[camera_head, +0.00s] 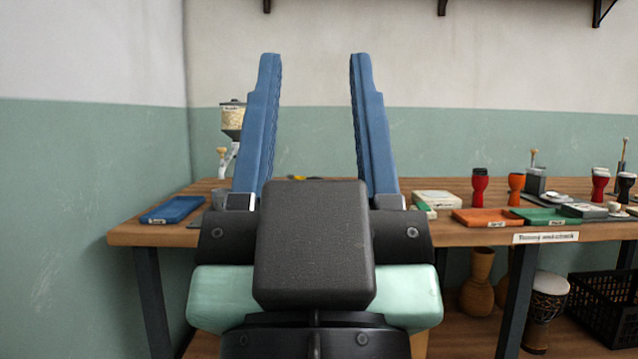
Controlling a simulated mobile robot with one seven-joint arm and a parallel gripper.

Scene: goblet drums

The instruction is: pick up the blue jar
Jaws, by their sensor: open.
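My gripper (315,62) is open and empty, with its two blue fingers pointing up and wide apart. It fills the middle of the view, in front of the workbench (460,236). I cannot make out a blue jar. A blue tray (173,209) lies flat on the bench's left end, left of my gripper. A small grey container (219,198) stands right of that tray, partly hidden by my left finger. My gripper hides much of the bench's middle.
A machine with a clear hopper (232,121) stands behind my left finger. Larger drums and a black crate (604,305) are below. Walls close off the left and back.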

